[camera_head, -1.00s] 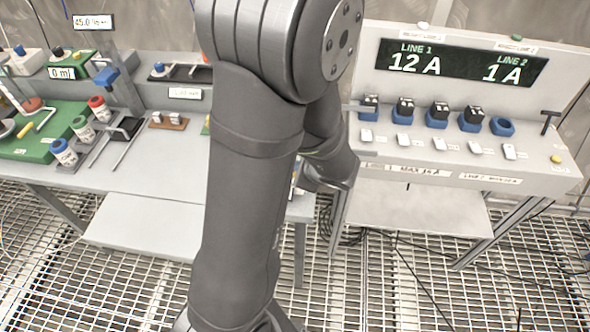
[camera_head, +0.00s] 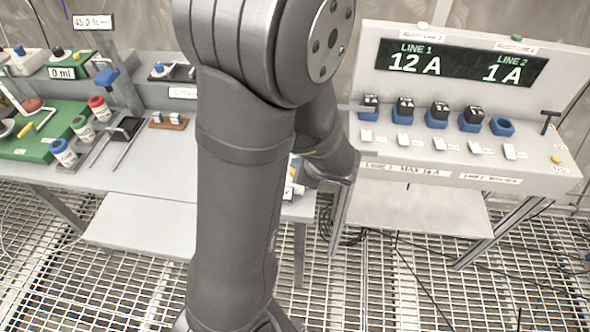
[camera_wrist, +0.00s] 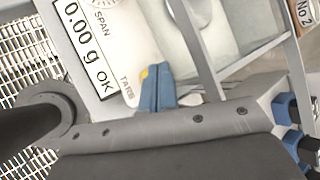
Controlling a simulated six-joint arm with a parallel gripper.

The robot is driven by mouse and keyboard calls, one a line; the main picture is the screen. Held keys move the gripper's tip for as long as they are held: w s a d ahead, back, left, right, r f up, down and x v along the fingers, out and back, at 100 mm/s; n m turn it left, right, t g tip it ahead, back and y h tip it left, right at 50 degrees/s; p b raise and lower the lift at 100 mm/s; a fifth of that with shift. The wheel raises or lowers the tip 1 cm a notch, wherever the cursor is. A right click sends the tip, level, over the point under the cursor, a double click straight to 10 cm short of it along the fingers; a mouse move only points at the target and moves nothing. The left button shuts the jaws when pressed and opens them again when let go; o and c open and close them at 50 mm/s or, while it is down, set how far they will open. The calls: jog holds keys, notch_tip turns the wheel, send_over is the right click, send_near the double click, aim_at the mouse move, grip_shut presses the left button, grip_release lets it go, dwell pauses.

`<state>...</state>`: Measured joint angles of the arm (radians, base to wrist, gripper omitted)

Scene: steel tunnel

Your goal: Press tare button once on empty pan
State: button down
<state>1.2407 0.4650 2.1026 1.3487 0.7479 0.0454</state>
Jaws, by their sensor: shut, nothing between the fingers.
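In the wrist view, the scale shows a display (camera_wrist: 85,48) reading 0.00 g OK, beside a SPAN dial (camera_wrist: 107,3). A yellow button (camera_wrist: 144,73) sits by the TARE label (camera_wrist: 127,88). My gripper (camera_wrist: 157,72) is shut, with its blue fingertips right at the yellow button and partly covering it. I cannot tell whether they touch it. A grey metal surface (camera_wrist: 197,14), perhaps the pan, lies behind a grey bar; the visible part is bare. In the head view, my arm hides the scale and the gripper.
In the head view, a console (camera_head: 470,160) with a LINE 1 and LINE 2 display (camera_head: 462,63) stands right of my arm. A bench (camera_head: 165,185) with bottles and a green tray (camera_head: 40,150) is at the left. In the wrist view, a grey frame bar (camera_wrist: 195,50) runs close beside the fingertips.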

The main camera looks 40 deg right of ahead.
jog(key=shift+r, duration=0.1)
jog(key=shift+r, duration=2.4)
jog(key=shift+f, duration=0.1)
jog(key=shift+r, duration=2)
